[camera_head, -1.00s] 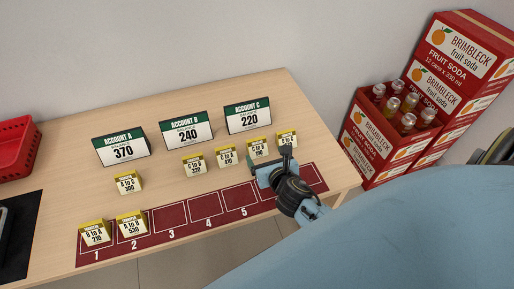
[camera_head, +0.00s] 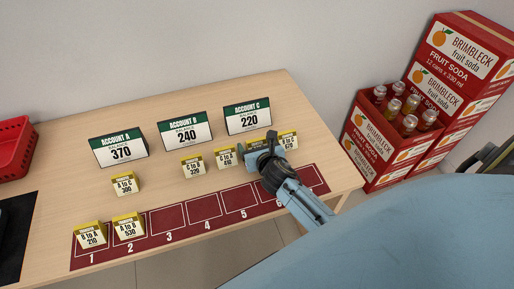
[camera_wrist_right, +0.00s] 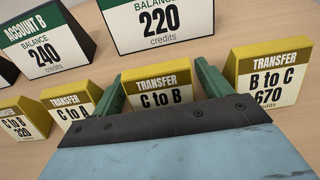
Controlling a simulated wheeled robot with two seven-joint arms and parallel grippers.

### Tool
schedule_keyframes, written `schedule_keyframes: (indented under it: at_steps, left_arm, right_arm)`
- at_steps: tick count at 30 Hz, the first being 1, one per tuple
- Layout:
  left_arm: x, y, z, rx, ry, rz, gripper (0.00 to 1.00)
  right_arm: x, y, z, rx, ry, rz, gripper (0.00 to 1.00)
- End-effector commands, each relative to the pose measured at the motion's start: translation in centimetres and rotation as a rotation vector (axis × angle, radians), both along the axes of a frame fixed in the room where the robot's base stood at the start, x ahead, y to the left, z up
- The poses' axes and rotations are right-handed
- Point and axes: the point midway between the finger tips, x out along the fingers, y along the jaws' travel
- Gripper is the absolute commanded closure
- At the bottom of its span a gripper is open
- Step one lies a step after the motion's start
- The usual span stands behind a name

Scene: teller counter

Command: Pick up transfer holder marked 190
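The yellow-topped transfer holder reading C to B (camera_wrist_right: 157,90) stands upright in the middle of the right wrist view. Its number is hidden now; an earlier head view shows 190 at this spot. In the head view it is mostly covered by my right gripper (camera_head: 262,147). The right gripper (camera_wrist_right: 162,88) is open, with one green finger on each side of the holder. The right finger appears slightly apart from it; contact on the left cannot be told. My left gripper is not in view.
The B to C 670 holder (camera_wrist_right: 267,75) stands close on the right, and the 410 holder (camera_head: 226,157) on the left. The Account C sign (camera_head: 247,117) stands behind. A numbered red mat (camera_head: 205,210) lies in front, with two holders at slots 1 and 2.

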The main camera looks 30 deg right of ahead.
Motion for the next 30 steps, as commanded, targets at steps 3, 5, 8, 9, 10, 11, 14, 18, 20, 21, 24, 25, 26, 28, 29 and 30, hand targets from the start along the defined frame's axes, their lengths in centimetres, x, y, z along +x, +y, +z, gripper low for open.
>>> schedule_keyframes:
  at_steps: [3,5,8,9,10,11,14,18,20,21,24,25,26,28,29,30]
  left_arm:
    - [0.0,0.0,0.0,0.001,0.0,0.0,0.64]
    - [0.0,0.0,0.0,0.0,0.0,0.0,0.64]
    - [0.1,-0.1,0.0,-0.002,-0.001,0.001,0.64]
    - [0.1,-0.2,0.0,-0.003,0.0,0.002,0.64]
    - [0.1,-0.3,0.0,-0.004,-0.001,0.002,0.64]
    - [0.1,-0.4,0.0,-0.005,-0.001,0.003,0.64]
    - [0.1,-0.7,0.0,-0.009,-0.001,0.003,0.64]
    - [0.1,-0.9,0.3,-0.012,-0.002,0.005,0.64]
    - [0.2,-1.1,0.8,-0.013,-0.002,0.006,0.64]
    - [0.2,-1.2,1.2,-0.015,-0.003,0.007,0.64]
    - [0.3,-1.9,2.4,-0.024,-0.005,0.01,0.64]
    - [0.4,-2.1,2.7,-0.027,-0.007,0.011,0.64]
    - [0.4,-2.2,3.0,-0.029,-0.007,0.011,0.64]
    - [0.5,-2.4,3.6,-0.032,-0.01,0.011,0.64]
    - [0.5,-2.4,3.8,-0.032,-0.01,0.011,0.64]
    - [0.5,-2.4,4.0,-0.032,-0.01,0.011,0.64]
  right_arm:
    - [0.0,0.0,0.0,0.0,0.0,0.0,0.39]
    - [0.0,0.0,0.0,0.0,0.0,0.0,0.46]
    - [0.0,0.0,0.0,0.0,0.0,0.0,0.6]
    - [0.0,0.0,0.0,0.0,0.0,0.0,0.65]
    - [0.0,0.0,0.0,0.0,0.0,0.0,0.65]
    - [0.0,0.0,0.0,0.0,0.0,0.0,0.65]
    - [0.0,0.0,0.0,0.0,0.0,0.0,0.65]
    - [0.0,-0.1,0.7,-0.002,-0.002,-0.001,0.65]
    - [0.0,-0.1,1.6,-0.003,-0.003,0.001,0.65]
    - [0.0,-0.1,2.3,-0.003,-0.002,0.001,0.65]
    - [0.1,-0.1,4.5,-0.004,-0.004,0.002,0.65]
    - [0.0,-0.1,5.2,-0.003,-0.004,0.002,0.65]
    - [0.0,-0.1,5.8,-0.003,-0.003,0.002,0.65]
    - [0.0,-0.1,7.1,-0.003,-0.004,0.002,0.65]
    - [0.0,-0.1,7.7,-0.003,-0.003,0.002,0.65]
    - [0.0,0.0,8.3,-0.003,-0.002,0.002,0.65]
